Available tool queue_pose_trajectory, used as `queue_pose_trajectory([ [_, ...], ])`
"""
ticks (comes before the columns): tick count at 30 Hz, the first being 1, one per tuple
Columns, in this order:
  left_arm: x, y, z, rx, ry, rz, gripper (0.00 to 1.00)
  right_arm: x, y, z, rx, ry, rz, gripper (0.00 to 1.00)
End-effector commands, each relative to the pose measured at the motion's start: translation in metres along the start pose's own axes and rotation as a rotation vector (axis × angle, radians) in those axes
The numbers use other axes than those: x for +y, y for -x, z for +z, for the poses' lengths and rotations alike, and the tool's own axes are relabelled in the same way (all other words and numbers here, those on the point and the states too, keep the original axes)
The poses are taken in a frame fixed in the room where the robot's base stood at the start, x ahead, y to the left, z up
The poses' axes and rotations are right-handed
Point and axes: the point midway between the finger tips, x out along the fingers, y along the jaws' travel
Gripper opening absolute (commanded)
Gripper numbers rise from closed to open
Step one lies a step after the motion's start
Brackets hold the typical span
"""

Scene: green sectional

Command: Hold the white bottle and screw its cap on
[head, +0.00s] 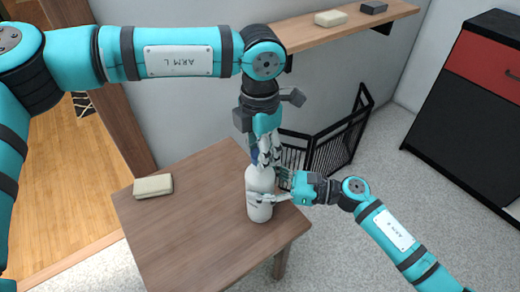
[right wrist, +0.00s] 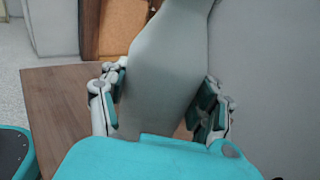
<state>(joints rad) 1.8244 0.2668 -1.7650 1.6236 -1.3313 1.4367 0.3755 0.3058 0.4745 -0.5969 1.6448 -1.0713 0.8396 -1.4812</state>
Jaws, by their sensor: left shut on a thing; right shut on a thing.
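The white bottle (head: 260,208) stands upright near the right edge of the wooden table. My right gripper (head: 272,190) comes from the right and is shut around the bottle's body. In the right wrist view the bottle (right wrist: 168,75) fills the middle, with a finger on each side. My left gripper (head: 265,158) points straight down over the bottle's top, its fingers closed on the cap there. A little dark blue shows between these fingers; the cap is mostly hidden. I cannot tell whether the cap touches the bottle's neck.
The table (head: 185,228) also bears a cream block (head: 153,186) at its far left; its middle is clear. Behind are a black metal rack (head: 335,145) and a wall shelf (head: 350,22) with two small blocks. A black and red cabinet (head: 470,105) stands at right.

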Motion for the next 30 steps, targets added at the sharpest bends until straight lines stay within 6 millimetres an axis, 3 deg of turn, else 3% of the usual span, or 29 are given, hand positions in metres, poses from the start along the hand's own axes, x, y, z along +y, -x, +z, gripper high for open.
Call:
queue_pose_trajectory([
  [4,-0.001,0.000,0.000,-0.001,-0.002,-0.002,0.00,0.000,0.000,0.000,0.000,0.000,-0.001,0.00],
  [11,-0.002,0.000,0.000,-0.001,-0.016,-0.003,0.00,0.000,0.000,0.000,0.001,-0.001,-0.001,0.00],
  [12,-0.002,0.000,0.000,-0.001,-0.016,-0.004,0.38,0.000,0.000,0.000,0.001,-0.001,-0.001,0.00],
  [17,-0.001,0.000,0.000,-0.001,-0.015,-0.003,0.59,0.000,0.000,0.000,0.000,0.000,-0.001,0.00],
  [26,-0.001,0.001,0.000,-0.001,-0.014,-0.001,0.61,0.000,0.000,0.000,0.000,0.000,-0.001,0.00],
  [30,0.000,0.014,0.001,-0.002,-0.013,0.001,0.61,0.000,0.000,0.000,0.000,0.000,-0.001,0.00],
])
